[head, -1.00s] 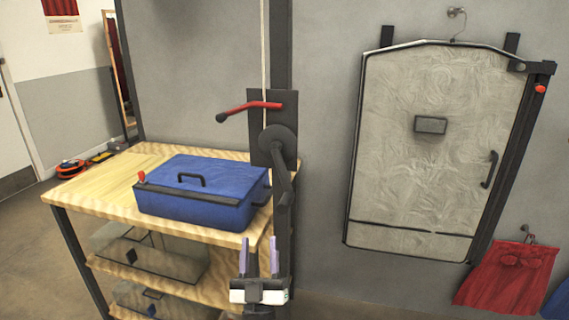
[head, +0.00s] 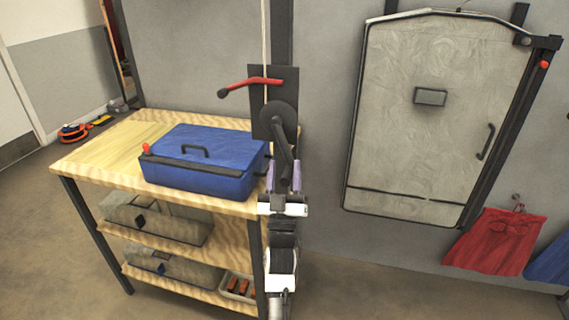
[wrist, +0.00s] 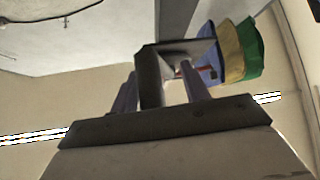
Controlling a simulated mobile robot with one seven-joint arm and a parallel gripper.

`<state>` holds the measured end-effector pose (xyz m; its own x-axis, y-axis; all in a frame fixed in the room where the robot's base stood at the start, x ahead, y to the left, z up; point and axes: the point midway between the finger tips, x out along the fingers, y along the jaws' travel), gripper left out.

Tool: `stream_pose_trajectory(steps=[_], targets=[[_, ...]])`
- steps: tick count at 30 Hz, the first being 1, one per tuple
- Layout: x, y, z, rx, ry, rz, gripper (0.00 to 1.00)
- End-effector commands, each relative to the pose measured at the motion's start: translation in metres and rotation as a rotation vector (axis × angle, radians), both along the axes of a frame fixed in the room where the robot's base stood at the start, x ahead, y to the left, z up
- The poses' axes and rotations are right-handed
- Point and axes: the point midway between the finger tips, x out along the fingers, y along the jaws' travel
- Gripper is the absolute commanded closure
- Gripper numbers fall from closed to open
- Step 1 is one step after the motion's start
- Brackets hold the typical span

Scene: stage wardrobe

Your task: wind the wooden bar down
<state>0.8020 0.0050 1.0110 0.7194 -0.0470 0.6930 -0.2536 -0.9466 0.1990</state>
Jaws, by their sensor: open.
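The wooden bar is not in view. A winch on a dark plate (head: 260,88) is fixed to an upright post, and a thin pale cord (head: 264,35) runs up from it. Its round hub (head: 277,118) carries a dark crank arm (head: 282,158) that hangs down. A red lever (head: 250,82) with a dark knob lies across the plate. My gripper (head: 284,176) is at the crank's lower end, its purple fingers apart on either side. In the wrist view a dark block, apparently the crank's end (wrist: 150,78), lies between the open fingers; contact cannot be told.
A wooden bench (head: 95,160) with shelves stands left of the winch, holding a blue lidded box (head: 200,175) close to the crank. Wall between is clear.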

Motion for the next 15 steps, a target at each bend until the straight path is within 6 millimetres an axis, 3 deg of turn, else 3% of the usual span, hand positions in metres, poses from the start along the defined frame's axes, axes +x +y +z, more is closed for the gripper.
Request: stream_pose_trajectory(steps=[12,15], targets=[[0.0063,-0.0004,0.0058,-0.001,0.0,-0.001,0.54],[0.0063,-0.0001,0.0057,-0.001,0.0,0.001,0.67]])
